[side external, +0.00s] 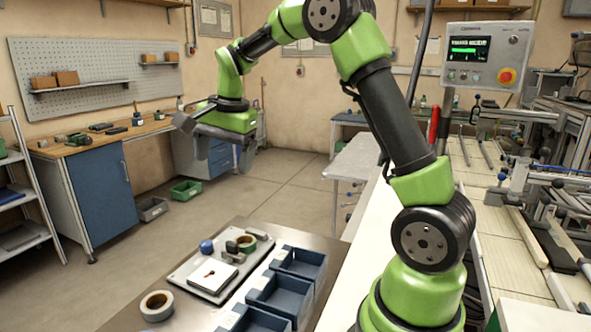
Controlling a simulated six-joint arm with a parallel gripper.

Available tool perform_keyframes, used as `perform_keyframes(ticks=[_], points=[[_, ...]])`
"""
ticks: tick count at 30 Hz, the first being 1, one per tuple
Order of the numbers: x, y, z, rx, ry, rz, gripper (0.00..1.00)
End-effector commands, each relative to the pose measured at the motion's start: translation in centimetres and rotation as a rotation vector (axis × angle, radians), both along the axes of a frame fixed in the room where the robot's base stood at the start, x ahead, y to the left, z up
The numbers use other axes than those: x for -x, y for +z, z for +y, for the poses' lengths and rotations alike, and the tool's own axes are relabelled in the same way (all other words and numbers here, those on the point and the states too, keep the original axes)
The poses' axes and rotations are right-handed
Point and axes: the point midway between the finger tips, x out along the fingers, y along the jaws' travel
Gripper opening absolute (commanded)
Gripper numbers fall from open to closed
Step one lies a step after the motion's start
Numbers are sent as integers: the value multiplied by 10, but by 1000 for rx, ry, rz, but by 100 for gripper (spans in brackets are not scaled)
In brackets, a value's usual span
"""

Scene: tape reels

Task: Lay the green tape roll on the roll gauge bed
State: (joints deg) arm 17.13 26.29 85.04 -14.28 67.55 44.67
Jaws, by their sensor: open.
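A white square plate with a dark mark (212,274) lies on the board; I cannot tell which part is the roll gauge bed. My gripper (214,150) is open and empty, high above and beyond the board, apart from the rolls.
A grey tape roll (157,305) lies on the table at the front left. A blue round item (206,246) sits at the board's far left. Several blue bins (282,291) line the right side. Bare table (195,311) shows near the grey roll.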

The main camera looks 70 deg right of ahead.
Motion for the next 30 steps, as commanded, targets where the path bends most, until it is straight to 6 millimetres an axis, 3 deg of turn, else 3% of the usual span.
perform_keyframes(ticks=[1, 3, 7, 11, 16, 21, 30], points=[[15, 21, 17, 15, 90, -45, 83], [36, 41, 37, 39, 214, -98, 83], [82, 66, 70, 90, 439, -199, 83], [131, 74, 97, 152, 655, -300, 83], [181, 67, 117, 230, 875, -411, 83], [206, 57, 124, 276, 987, -467, 83], [210, 54, 125, 286, 1009, -476, 83]])
